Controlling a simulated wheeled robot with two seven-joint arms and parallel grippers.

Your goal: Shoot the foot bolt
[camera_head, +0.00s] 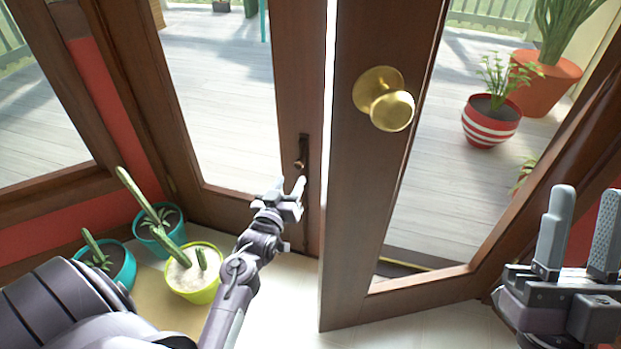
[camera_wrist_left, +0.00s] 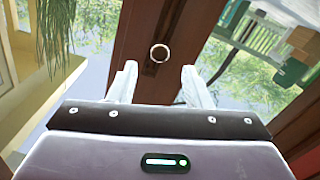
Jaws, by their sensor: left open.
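The foot bolt (camera_head: 302,152) is a dark plate with a small knob, low on the stile of the left brown door (camera_head: 255,90). In the left wrist view the knob of the foot bolt (camera_wrist_left: 159,53) shows as a pale ring just beyond the fingertips, roughly between them. My left gripper (camera_head: 289,184) is open and empty, right in front of the bolt's lower part. Its fingers also show spread in the left wrist view (camera_wrist_left: 159,69). Whether they touch the bolt I cannot tell. My right gripper (camera_head: 580,215) is open and empty at the right edge.
The right door (camera_head: 345,200) with a brass knob (camera_head: 390,108) stands ajar beside my left gripper. Potted cacti in a lime pot (camera_head: 198,285) and teal pots (camera_head: 120,268) stand on the floor at left. Outside on the deck are a striped pot (camera_head: 490,125) and an orange pot (camera_head: 548,85).

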